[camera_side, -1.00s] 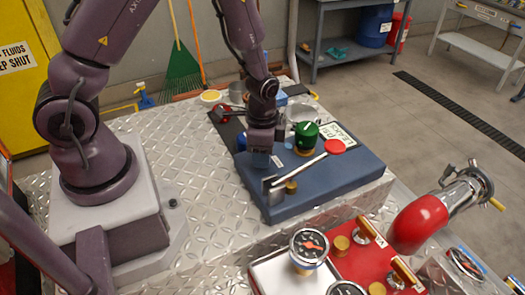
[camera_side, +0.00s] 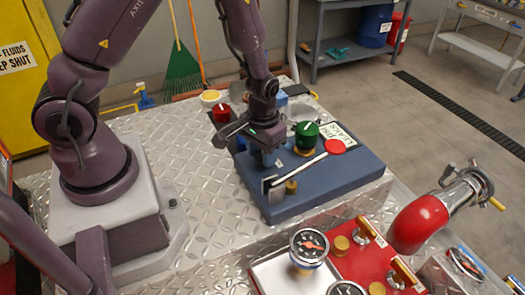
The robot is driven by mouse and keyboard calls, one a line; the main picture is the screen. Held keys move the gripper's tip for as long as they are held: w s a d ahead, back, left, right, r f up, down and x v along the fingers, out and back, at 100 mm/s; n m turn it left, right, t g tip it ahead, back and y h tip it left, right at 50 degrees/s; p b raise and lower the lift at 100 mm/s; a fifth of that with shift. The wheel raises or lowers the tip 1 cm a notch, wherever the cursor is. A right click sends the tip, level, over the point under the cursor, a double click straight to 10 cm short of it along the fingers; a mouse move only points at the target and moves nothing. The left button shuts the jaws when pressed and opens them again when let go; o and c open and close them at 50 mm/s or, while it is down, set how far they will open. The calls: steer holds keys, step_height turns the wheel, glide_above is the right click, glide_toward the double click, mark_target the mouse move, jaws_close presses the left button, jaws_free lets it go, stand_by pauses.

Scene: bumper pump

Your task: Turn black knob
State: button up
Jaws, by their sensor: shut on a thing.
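My gripper (camera_side: 271,158) points down at the blue box (camera_side: 335,180), over its left part. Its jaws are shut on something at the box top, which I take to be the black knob. The knob itself is hidden by the fingers and hand, so its angle cannot be told. A green knob (camera_side: 306,133) stands on the box just right of my gripper. A red knob (camera_side: 221,113) stands farther back, to the left of the hand.
A lever with a red round end (camera_side: 335,146) lies across the box close to my gripper, near a brass fitting (camera_side: 291,187). A pressure gauge (camera_side: 309,244) and red panel (camera_side: 350,262) are in front. Bare tread plate (camera_side: 195,190) lies to the left.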

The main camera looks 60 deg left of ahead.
steer(key=shift+n, duration=1.4)
steer(key=o, duration=0.9)
step_height(320, 180, up, 13)
steer(key=shift+r, duration=0.1)
